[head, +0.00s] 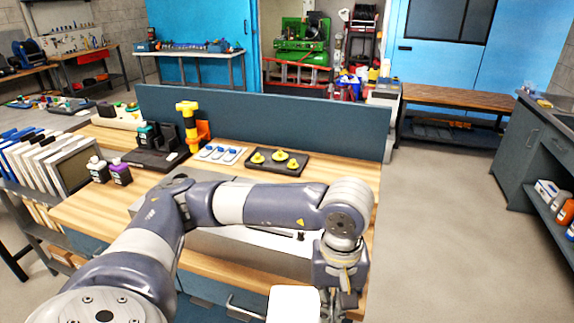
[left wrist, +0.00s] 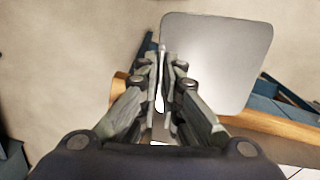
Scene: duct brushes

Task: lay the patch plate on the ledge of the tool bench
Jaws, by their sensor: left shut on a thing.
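My left gripper (head: 338,300) hangs past the near right corner of the tool bench (head: 92,213), pointing down. It is shut on the patch plate (head: 293,304), a pale flat plate with rounded corners. In the left wrist view the fingertips (left wrist: 165,70) pinch the left edge of the plate (left wrist: 220,62), which sticks out to the right of them. The plate's lower end is cut off by the frame in the head view. I cannot clearly make out a ledge; the arm hides part of the bench front. My right gripper is not in view.
A grey box-like block (head: 225,240) lies on the bench behind my arm. A dark tray (head: 267,167) with yellow pieces, a yellow-orange stand (head: 189,125) and dark bottles (head: 120,172) stand farther back. The floor (head: 455,240) to the right is clear.

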